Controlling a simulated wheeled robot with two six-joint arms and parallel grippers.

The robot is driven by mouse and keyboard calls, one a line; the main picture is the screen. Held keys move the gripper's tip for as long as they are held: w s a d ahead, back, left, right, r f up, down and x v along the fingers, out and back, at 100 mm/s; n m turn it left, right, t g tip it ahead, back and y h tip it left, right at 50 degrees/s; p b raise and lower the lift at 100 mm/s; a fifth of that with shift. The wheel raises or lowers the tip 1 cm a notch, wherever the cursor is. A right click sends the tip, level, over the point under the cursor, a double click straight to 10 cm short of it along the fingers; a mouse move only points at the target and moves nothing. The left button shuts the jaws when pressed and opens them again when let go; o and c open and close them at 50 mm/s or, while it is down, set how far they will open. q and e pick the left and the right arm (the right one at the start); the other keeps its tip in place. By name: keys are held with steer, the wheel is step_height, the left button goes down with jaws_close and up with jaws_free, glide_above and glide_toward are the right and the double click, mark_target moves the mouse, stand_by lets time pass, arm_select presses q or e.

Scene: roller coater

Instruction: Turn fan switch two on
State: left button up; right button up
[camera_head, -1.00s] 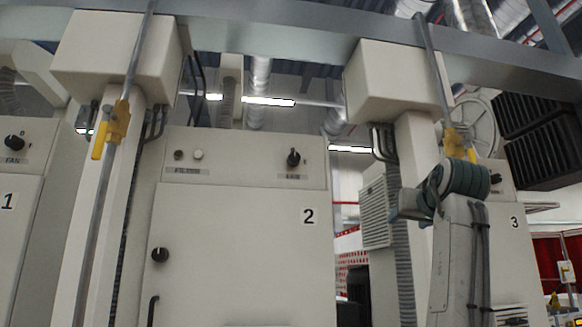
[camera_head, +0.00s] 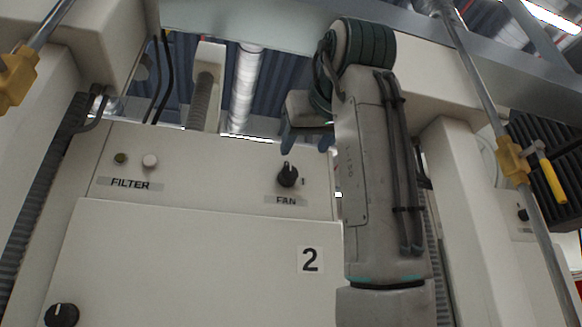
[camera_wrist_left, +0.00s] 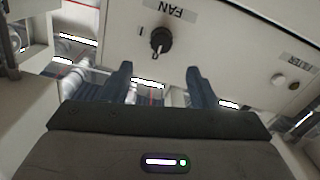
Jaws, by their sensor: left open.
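The fan switch on cabinet 2 is a black rotary knob (camera_head: 288,176) above a FAN label (camera_head: 286,200). Its pointer stands upward, with a "1" mark to its right. The knob also shows in the left wrist view (camera_wrist_left: 161,41), upside down, pointer downward and the mark to its left. My left gripper (camera_head: 307,143) is just above and slightly right of the knob in the head view. In the left wrist view its two blue fingers (camera_wrist_left: 160,82) are spread apart and empty, with the knob beyond the gap between them. My right gripper is not in view.
Cabinet 2 (camera_head: 200,270) has a FILTER label (camera_head: 130,184) with a green and a white button above it. A black door knob (camera_head: 62,315) is at lower left. Poles with yellow valves (camera_head: 514,160) stand on both sides. A grey beam runs overhead.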

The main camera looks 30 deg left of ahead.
mark_target(290, 172)
arm_select(q)
steer(key=p+x, duration=0.2)
steer(key=x, duration=0.4)
steer(key=shift+a+r, duration=0.1)
steer(key=shift+a, duration=0.05)
steer(key=x, duration=0.1)
steer(key=p+x, duration=0.1)
steer(key=x, duration=0.2)
steer(key=shift+f+p, duration=0.25)
steer(key=shift+p, duration=0.15)
steer(key=shift+s+d, duration=0.15)
steer(key=shift+d, duration=0.2)
steer(key=shift+c, duration=1.1)
steer(key=shift+a, duration=0.1)
steer(key=c, duration=0.8)
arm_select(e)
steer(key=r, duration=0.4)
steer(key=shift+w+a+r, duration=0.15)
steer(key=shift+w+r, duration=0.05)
